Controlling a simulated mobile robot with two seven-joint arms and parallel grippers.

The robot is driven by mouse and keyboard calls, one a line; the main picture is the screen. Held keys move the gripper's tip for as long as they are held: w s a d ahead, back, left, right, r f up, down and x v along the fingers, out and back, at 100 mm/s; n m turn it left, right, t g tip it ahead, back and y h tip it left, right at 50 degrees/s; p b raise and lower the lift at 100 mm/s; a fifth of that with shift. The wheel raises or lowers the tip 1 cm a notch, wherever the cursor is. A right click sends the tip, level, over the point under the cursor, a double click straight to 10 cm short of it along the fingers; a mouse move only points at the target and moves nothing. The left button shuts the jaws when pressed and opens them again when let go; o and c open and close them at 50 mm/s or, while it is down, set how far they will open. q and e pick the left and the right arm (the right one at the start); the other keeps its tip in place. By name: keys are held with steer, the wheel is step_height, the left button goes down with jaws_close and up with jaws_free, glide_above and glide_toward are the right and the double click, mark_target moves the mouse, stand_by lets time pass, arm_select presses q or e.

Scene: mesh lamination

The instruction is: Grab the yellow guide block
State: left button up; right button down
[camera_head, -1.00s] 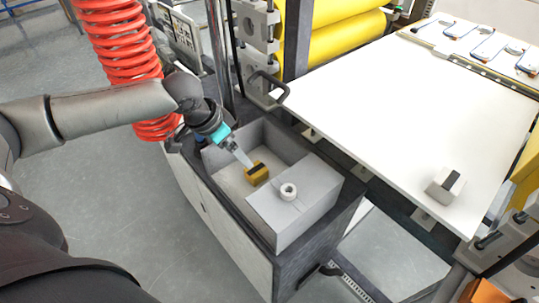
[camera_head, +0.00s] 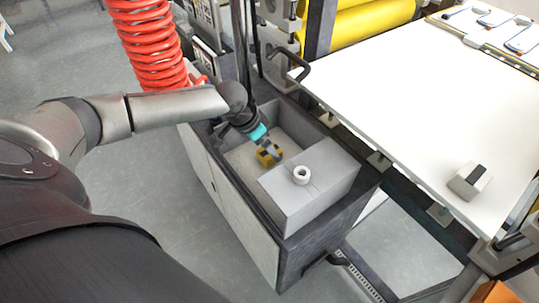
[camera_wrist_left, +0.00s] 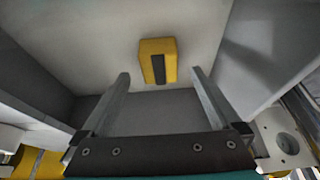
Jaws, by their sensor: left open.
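The yellow guide block (camera_head: 268,156) with a dark stripe lies on the floor of the grey bin (camera_head: 243,161). In the left wrist view the block (camera_wrist_left: 157,60) shows beyond and between the two fingers, on the light bin floor. My left gripper (camera_head: 272,148) reaches down into the bin and partly covers the block in the head view. Its fingers (camera_wrist_left: 162,80) are spread wide with nothing between them. My right gripper is not in view.
The bin walls stand close around the left gripper. A white table (camera_head: 420,100) bears a grey block with a dark stripe (camera_head: 469,181). A red coiled hose (camera_head: 150,45) hangs behind my left arm.

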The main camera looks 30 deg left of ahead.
arm_select(q)
steer(key=x, duration=0.4)
steer(key=shift+b, duration=0.4)
jaws_close()
stand_by(0.4)
